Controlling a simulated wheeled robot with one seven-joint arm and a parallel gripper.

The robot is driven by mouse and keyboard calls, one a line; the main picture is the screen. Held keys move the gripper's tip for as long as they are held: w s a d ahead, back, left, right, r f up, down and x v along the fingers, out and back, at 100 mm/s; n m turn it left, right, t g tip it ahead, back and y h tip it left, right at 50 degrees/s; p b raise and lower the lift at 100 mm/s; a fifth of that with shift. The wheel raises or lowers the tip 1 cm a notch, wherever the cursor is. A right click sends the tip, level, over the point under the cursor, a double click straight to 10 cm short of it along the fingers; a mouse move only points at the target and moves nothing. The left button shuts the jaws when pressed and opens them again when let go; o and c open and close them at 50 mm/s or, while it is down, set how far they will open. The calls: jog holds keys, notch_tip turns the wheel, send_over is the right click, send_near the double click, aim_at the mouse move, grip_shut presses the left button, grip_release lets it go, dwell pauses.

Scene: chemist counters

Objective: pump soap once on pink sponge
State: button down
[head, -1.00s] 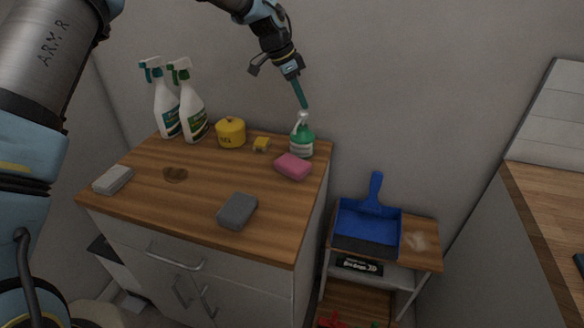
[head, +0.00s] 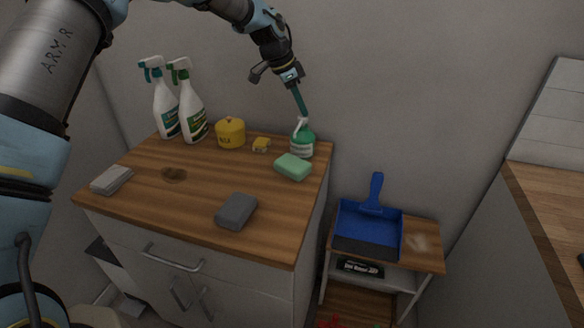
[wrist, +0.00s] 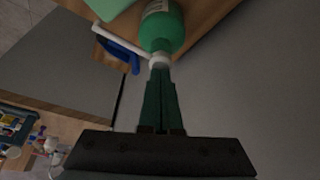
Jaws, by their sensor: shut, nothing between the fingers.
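The soap bottle (head: 302,146) is green with a white pump head (head: 302,124) and stands upright at the counter's back right corner. It also shows in the wrist view (wrist: 163,30). A pale green sponge (head: 293,167) lies right in front of the bottle, under the spout side; its corner shows in the wrist view (wrist: 108,7). I see no pink sponge now. My gripper (head: 304,114) is shut and empty, pointing down with its fingertips at the top of the pump head. In the wrist view its closed fingers (wrist: 159,72) meet the white pump top; exact contact is hard to tell.
A blue dustpan (head: 368,228) rests on the lower shelf unit at right.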

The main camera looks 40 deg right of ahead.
jog(key=shift+r+p, duration=0.75)
jog(key=shift+r, duration=0.5)
notch_tip(320, 180, up, 6)
jog(key=p, duration=0.3)
jog(key=shift+p, duration=0.35)
